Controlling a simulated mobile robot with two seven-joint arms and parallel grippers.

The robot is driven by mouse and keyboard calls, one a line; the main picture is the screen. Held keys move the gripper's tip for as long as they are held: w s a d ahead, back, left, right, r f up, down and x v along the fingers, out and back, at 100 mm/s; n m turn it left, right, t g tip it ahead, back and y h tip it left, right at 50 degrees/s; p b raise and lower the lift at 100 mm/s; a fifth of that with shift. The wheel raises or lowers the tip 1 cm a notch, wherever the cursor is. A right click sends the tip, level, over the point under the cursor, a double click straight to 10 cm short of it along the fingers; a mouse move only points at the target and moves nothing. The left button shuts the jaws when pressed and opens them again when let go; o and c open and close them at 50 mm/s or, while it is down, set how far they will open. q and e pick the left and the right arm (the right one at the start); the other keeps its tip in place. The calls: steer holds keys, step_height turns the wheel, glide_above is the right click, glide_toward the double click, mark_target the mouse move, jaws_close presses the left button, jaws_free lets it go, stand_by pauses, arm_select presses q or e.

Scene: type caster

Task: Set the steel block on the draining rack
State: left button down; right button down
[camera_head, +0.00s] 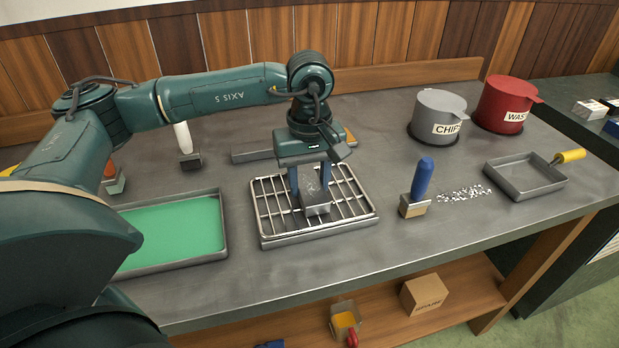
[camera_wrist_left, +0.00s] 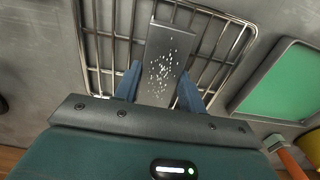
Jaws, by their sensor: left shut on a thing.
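The steel block (camera_head: 316,207) is a grey bar with white specks on its face; it also shows in the left wrist view (camera_wrist_left: 168,45). My left gripper (camera_head: 309,186) has its blue fingers on either side of the block and is shut on it. The block is over the draining rack (camera_head: 269,220), a wire grid in a metal tray, which also shows in the left wrist view (camera_wrist_left: 107,50). I cannot tell whether the block's underside touches the wires. My right gripper is not in view.
A tray of green liquid (camera_head: 180,232) stands left of the rack. A grey CHIPS pot (camera_head: 437,112), a red WASTE pot (camera_head: 503,104) and an empty tray (camera_head: 525,176) are farther right.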

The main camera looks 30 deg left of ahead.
mark_target(310, 184)
arm_select(q)
steer(key=shift+r, duration=0.1)
steer(key=c, duration=0.8)
jaws_free()
steer(key=shift+c, duration=0.2)
step_height(310, 184, up, 12)
